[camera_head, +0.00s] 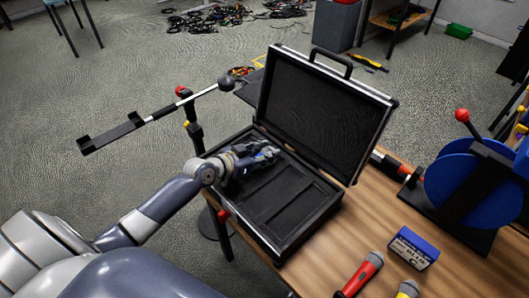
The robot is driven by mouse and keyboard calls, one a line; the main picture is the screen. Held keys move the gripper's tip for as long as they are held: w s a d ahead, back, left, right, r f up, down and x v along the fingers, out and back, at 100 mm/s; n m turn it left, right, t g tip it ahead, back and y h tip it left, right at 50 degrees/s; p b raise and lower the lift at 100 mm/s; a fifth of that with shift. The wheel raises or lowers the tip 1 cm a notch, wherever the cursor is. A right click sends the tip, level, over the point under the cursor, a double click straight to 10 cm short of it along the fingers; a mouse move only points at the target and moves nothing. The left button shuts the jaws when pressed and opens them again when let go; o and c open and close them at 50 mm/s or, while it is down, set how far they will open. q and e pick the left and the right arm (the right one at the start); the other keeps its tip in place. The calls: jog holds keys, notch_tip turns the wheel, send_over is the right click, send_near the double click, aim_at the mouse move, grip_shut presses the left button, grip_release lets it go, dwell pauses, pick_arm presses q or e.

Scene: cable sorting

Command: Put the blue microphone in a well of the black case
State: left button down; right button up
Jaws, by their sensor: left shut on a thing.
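The black case (318,112) stands open on the wooden table, its lid raised at the back. Its tray has several long, dark wells, and those nearest the front right look empty. My left gripper (264,156) is inside the case over its back left part. It is shut on the blue microphone (270,151), of which only a small bluish bit shows between the fingers. The rest of the microphone is hidden, and I cannot tell whether it touches the well floor. My right gripper is not in view.
A red microphone (361,274), a yellow microphone (408,289) and a blue box (413,248) lie at the table's front. A blue cable reel (462,185) stands at right. A stand with a boom (187,108) is beside the case.

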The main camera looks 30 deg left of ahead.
pick_arm(q)
jog(key=shift+f, duration=0.3)
jog(key=c, duration=1.1)
grip_release()
jog(key=shift+r+p, duration=0.45)
jog(key=shift+r, duration=0.25)
jog(key=b+v, duration=0.1)
jog(key=v, duration=0.9)
jog(key=shift+s+a+f, duration=0.1)
jog(key=shift+s+a, duration=0.05)
jog(key=shift+s, duration=0.1)
jog(key=shift+s+a+r+b, duration=0.2)
jog(key=shift+s+r+b, duration=0.15)
jog(key=shift+s, duration=0.25)
jog(key=shift+s, duration=0.1)
